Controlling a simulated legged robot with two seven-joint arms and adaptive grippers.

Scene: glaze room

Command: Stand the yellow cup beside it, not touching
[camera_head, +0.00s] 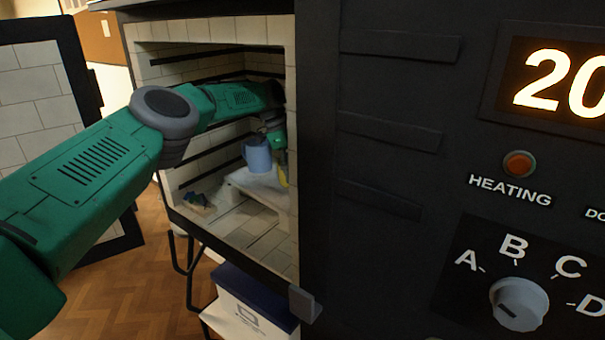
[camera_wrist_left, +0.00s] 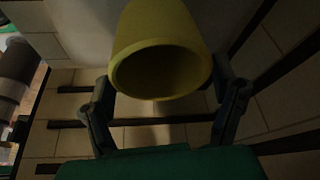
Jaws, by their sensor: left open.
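A blue mug (camera_head: 257,154) stands upright on a pale shelf (camera_head: 240,182) inside the open kiln. A sliver of the yellow cup (camera_head: 283,177) shows to the right of the mug, mostly hidden by my gripper and the kiln's edge. In the left wrist view the yellow cup (camera_wrist_left: 160,40) fills the upper middle, its round mouth facing the camera. My left gripper (camera_wrist_left: 162,88) is open, with one finger on either side of the cup. In the head view this gripper (camera_head: 275,138) is partly hidden. Whether mug and cup touch cannot be told. My right gripper is not in view.
The kiln's brick walls and right front edge (camera_head: 312,150) close in around my left arm. Small dark items on a light piece (camera_head: 199,203) lie on the kiln floor at left. The control panel (camera_head: 480,180) reads HEATING. The kiln door (camera_head: 50,110) stands open at left.

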